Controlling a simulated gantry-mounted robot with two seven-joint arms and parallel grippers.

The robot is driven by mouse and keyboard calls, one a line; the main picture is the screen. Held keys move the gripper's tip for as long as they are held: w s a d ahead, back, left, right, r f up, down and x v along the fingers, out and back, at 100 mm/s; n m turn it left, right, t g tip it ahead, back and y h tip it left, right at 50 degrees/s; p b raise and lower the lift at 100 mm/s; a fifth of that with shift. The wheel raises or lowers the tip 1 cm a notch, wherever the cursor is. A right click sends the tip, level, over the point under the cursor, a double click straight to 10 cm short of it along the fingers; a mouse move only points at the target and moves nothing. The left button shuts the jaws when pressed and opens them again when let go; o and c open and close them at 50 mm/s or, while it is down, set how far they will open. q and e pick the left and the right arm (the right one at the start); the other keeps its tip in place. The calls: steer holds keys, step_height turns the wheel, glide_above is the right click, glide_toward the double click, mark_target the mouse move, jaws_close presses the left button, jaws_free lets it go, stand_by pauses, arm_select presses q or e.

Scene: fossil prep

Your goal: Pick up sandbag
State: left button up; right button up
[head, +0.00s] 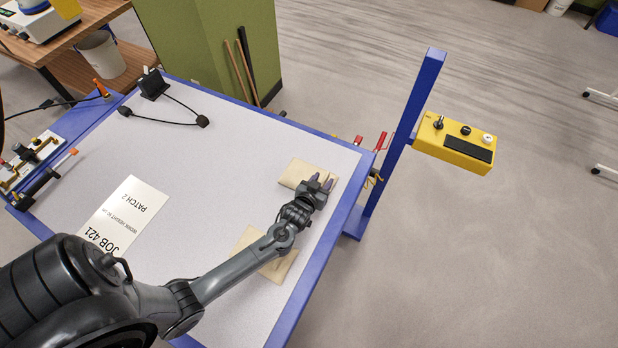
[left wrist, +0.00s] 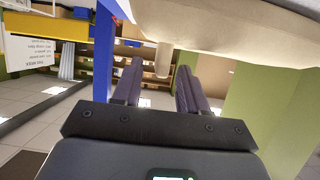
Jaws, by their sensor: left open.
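Two beige sandbags lie on the pale table top in the head view. The far sandbag (head: 297,169) is near the right edge, and the near sandbag (head: 250,238) is partly hidden under my left arm. My left gripper (head: 321,182) is at the far sandbag, over its right part, with its fingers pointing away from me. In the left wrist view the fingers (left wrist: 160,85) are apart with a gap between them. A sandbag (left wrist: 235,28) fills the top of that view, and a small tan tab (left wrist: 162,60) shows between the fingertips. My right gripper is out of view.
The table (head: 190,150) has a blue frame. A blue post (head: 403,135) with a yellow control box (head: 455,143) stands beyond its right edge. A white job sheet (head: 124,215) lies at left, and a black cable device (head: 153,85) stands at the far left. The table middle is clear.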

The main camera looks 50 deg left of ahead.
arm_select(q)
steer(key=shift+x, duration=1.2)
jaws_close()
stand_by(0.5)
steer(key=shift+r, duration=0.2)
